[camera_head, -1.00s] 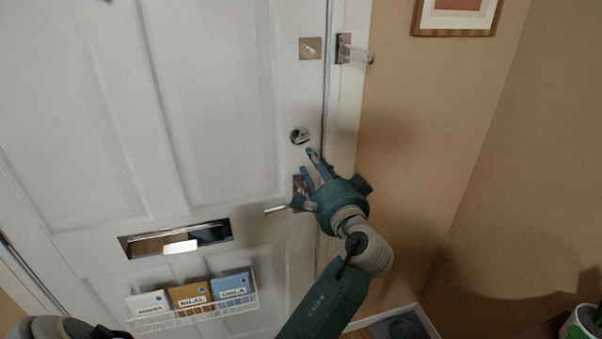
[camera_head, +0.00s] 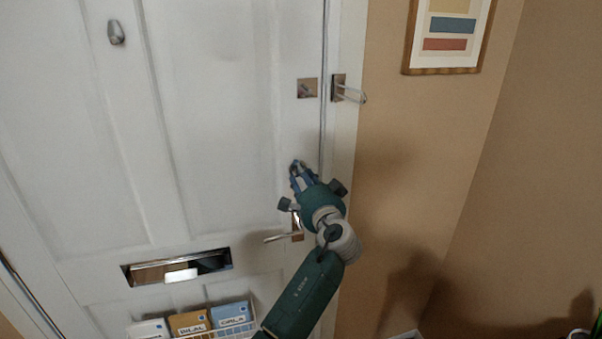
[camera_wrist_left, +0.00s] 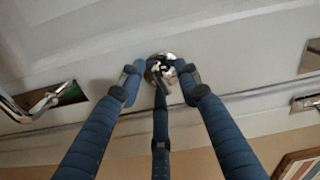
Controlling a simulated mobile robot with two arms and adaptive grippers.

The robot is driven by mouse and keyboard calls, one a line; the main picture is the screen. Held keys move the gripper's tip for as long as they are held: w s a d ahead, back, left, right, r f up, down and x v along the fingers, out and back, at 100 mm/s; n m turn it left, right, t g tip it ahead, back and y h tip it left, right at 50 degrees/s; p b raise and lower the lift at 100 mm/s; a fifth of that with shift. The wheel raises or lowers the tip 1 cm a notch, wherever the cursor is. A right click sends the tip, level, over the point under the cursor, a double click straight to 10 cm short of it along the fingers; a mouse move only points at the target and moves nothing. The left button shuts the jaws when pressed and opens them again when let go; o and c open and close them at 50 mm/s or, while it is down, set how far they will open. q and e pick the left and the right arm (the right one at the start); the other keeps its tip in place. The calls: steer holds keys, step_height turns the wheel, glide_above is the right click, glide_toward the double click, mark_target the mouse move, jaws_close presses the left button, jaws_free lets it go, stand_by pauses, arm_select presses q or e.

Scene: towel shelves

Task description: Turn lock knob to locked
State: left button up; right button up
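A round silver lock knob (camera_head: 297,164) sits on the white door near its right edge, partly hidden by my left gripper. My left gripper (camera_head: 297,172) reaches up to it from below. In the left wrist view, the knob (camera_wrist_left: 163,70) lies between the fingertips, with two blue fingers (camera_wrist_left: 158,72) to its sides and the third across its lower part. A gap shows between the side fingertips; I cannot tell whether they touch the knob. A square plate with a small turn piece (camera_head: 307,88) is higher on the door. My right gripper is not in view.
A lever handle (camera_head: 283,237) is just below my gripper. A latch piece (camera_head: 347,91) sticks out from the door frame. A letter slot (camera_head: 178,268) and a wire rack (camera_head: 232,329) with labelled items are lower left. A framed picture (camera_head: 409,47) hangs right.

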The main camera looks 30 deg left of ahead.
arm_select(q)
steer(key=shift+s+d+r, duration=0.1)
steer(key=shift+s+d, duration=0.05)
steer(key=shift+s, duration=0.05)
steer(key=c, duration=0.8)
jaws_close()
steer(key=m+p, duration=0.1)
steer(key=m, duration=0.2)
steer(key=shift+r+m+p, duration=0.2)
steer(key=shift+m+p, duration=0.1)
steer(key=shift+p, duration=0.05)
steer(key=o, duration=0.7)
jaws_free()
steer(key=shift+w, duration=0.1)
steer(key=shift+o, duration=0.5)
steer(key=shift+w+a+f, duration=0.1)
steer(key=shift+a, duration=0.1)
steer(key=shift+w+a+f, duration=0.1)
steer(key=shift+a+f, duration=0.05)
steer(key=shift+a, duration=0.05)
steer(key=shift+f, duration=0.1)
steer(key=shift+s+a, duration=0.1)
steer(key=shift+s, duration=0.1)
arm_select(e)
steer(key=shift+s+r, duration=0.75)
